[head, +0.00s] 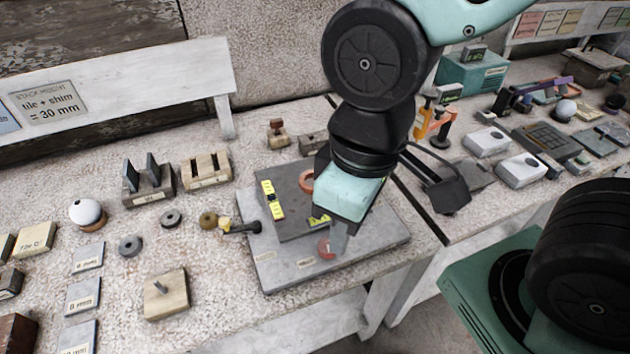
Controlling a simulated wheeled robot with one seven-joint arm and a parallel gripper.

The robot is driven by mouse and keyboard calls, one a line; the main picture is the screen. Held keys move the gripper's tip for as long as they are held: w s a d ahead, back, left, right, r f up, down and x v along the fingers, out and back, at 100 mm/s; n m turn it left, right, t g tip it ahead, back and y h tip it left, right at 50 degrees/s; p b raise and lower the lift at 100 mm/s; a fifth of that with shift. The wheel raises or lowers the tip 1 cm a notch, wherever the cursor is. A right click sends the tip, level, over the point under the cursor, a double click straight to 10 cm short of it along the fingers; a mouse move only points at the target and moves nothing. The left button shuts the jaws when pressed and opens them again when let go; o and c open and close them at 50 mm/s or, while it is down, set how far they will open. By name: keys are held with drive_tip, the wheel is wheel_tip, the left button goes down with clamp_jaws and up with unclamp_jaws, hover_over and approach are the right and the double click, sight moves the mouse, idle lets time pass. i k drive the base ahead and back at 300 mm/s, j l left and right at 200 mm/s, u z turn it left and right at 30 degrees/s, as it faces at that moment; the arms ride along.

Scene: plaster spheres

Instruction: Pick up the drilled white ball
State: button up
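My gripper (338,242) points down over the grey slab (285,268) in the middle, well to the right of the left ball. Only one finger shows clearly, so its opening and any contact with the slab cannot be judged.
A slotted block (150,192) stands right of the ball. Dark rings (130,246), a wooden block with a peg (166,294) and labelled plates (88,257) lie nearby. A white sign board (150,82) runs behind. A narrow gap (420,212) separates the two benches.

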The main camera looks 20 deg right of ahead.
sight(84, 211)
drive_tip(key=i+j+u, duration=0.15)
drive_tip(key=j, duration=0.25)
drive_tip(key=j+u, duration=0.15)
drive_tip(key=j, duration=0.25)
drive_tip(key=i+j+u, duration=0.15)
drive_tip(key=j, duration=0.25)
drive_tip(key=i+j+u, duration=0.15)
drive_tip(key=j, duration=0.2)
drive_tip(key=i+j+u, duration=0.15)
drive_tip(key=j, duration=0.2)
drive_tip(key=i, duration=0.05)
